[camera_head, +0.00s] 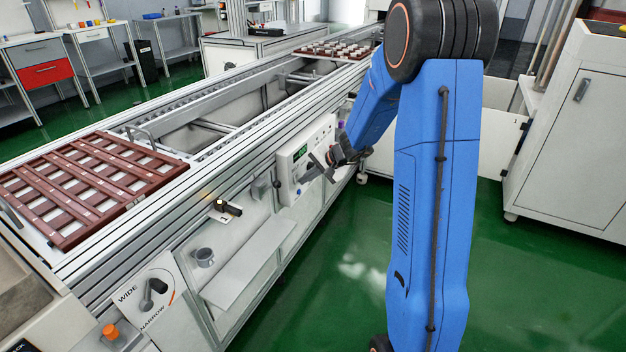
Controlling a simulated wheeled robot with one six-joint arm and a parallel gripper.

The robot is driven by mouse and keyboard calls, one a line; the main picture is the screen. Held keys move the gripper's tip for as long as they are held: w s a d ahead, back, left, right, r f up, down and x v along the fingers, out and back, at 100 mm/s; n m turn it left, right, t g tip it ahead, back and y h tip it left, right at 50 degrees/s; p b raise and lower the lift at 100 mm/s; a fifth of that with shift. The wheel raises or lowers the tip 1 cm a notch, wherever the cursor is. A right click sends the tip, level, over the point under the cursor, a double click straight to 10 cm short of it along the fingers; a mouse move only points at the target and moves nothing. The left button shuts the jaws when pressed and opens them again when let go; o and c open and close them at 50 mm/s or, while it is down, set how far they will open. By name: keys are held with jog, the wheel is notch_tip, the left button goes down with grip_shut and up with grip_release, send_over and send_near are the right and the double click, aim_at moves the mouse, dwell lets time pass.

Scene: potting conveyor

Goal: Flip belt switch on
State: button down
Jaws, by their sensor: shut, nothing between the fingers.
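My gripper (318,166) is at the end of my blue arm, in front of a white control panel (288,190) on the side of the conveyor (340,80). The panel has a small green display (299,153). The gripper is shut and seems empty. It covers part of the panel, and I cannot tell whether it touches anything there. A black switch-like lever (230,208) sits on a small plate to the left of the panel. I cannot tell for sure which control is the belt switch, or its position.
A brown slatted tray (100,165) with pale squares lies on the conveyor's near end; another (318,48) is farther along. A WIDE/NARROW dial (152,292) and an orange knob (110,331) are at lower left. Green floor lies open right of the conveyor.

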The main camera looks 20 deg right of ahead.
jog(key=shift+w+a, duration=0.15)
jog(key=shift+w+f, duration=0.1)
dwell(0.4)
jog(key=shift+r, duration=0.8)
